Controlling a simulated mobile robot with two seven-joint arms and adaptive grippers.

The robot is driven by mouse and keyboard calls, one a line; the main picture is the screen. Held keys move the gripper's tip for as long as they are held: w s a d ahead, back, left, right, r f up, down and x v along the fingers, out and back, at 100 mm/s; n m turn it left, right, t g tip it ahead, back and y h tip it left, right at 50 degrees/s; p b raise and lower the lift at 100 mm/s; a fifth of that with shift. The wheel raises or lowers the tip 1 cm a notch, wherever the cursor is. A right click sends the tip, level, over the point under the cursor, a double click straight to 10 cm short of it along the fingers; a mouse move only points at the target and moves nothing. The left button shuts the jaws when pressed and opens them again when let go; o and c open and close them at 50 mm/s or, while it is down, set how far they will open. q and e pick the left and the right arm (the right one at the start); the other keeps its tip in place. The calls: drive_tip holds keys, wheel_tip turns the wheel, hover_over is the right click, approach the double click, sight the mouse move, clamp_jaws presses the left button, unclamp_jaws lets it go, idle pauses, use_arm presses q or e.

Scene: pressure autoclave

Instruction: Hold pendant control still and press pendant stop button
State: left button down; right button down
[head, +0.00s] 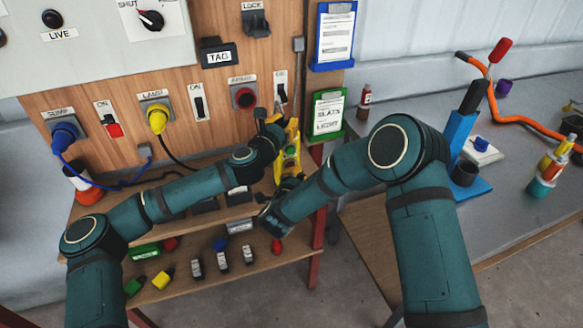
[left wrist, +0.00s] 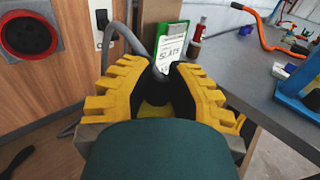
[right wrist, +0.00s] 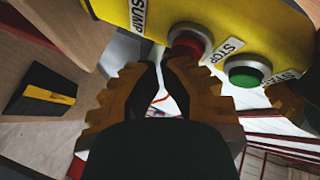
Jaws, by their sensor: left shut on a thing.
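The yellow pendant control (head: 290,158) hangs upright at the right edge of the wooden panel. My left gripper (head: 272,128) is shut at its upper end, where the grey cable (left wrist: 117,38) runs in; the fingers hide much of the grip. My right gripper (head: 284,187) is at the pendant's lower part. In the right wrist view the pendant (right wrist: 240,18) shows a SUMP label, a red stop button (right wrist: 189,41) and a green start button (right wrist: 247,71). The right fingertips (right wrist: 162,62) look brought together, just beside the red button; I cannot tell whether they touch it.
A shelf (head: 185,288) with several small parts lies below. A grey bench (head: 400,117) with a blue stand stands right.

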drive_tip(key=shift+s+d, duration=0.25)
drive_tip(key=shift+s, duration=0.35)
drive_tip(key=s, duration=0.1)
drive_tip(key=s+d, duration=0.1)
drive_tip(key=s, duration=0.2)
drive_tip(key=shift+s+d, duration=0.25)
drive_tip(key=shift+s, duration=0.15)
use_arm(q)
drive_tip(key=shift+f, duration=0.1)
idle(0.3)
drive_tip(key=c, duration=0.9)
unclamp_jaws()
